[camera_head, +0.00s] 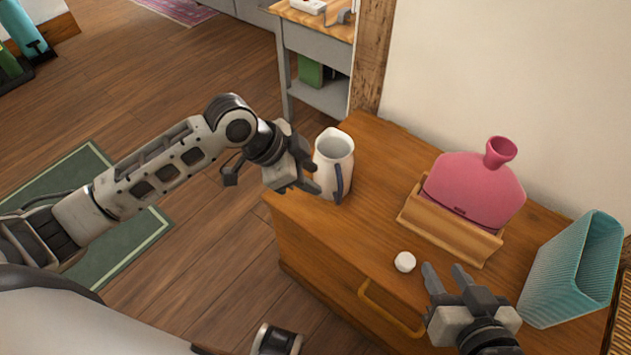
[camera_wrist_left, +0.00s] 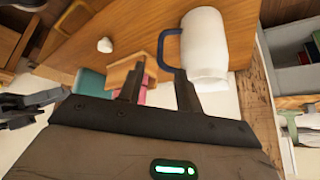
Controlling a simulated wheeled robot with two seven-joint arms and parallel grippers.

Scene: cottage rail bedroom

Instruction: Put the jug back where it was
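The jug (camera_head: 333,160), white with a dark blue handle, stands upright on the wooden dresser top (camera_head: 375,215) near its far left corner. It also shows in the left wrist view (camera_wrist_left: 206,45), just beyond the fingertips, with its handle near the finger gap. My left gripper (camera_head: 311,181) is beside the jug's left side in the head view, with its fingers apart and nothing between them in the wrist view (camera_wrist_left: 160,72). Whether a finger touches the jug, I cannot tell. My right gripper (camera_head: 446,272) is open and empty over the dresser's front right part.
A pink hot-water bottle (camera_head: 470,190) sits in a wooden holder (camera_head: 450,232) at the dresser's back. A small white object (camera_head: 404,262) lies near the right gripper. A teal ribbed basket (camera_head: 560,280) stands at the right. The dresser top between jug and holder is clear.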

